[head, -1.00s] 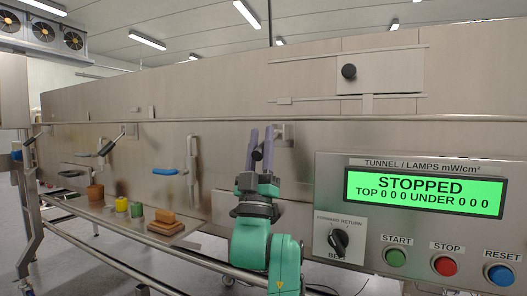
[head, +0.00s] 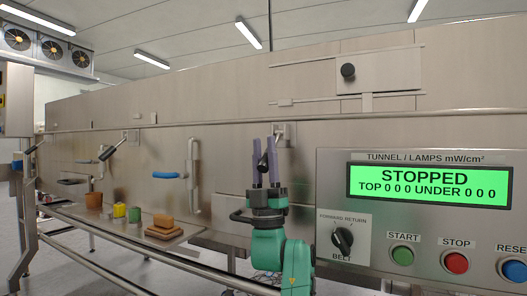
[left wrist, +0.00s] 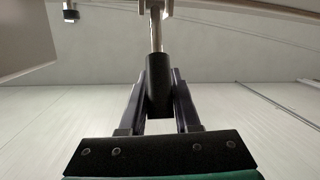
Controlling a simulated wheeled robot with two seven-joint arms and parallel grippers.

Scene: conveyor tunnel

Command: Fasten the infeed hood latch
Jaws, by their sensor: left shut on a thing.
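A latch with a steel bracket (head: 284,131) sits at the seam of the steel housing, left of the control panel. In the left wrist view its steel rod runs down from a pale fork to a black grip (left wrist: 159,80). My left gripper (head: 265,163) is shut on that black grip, a finger on each side. In the head view the fingers point up and largely hide the lever below the bracket. Another latch with a black-gripped lever (head: 111,146) sits tilted further left on the seam. My right gripper is not in view.
The control panel with its green display (head: 430,187) reading STOPPED stands close right of my left arm. A blue-handled door (head: 170,175) is to the left. A shelf (head: 110,230) carries several small blocks and pots. A rail runs along the front.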

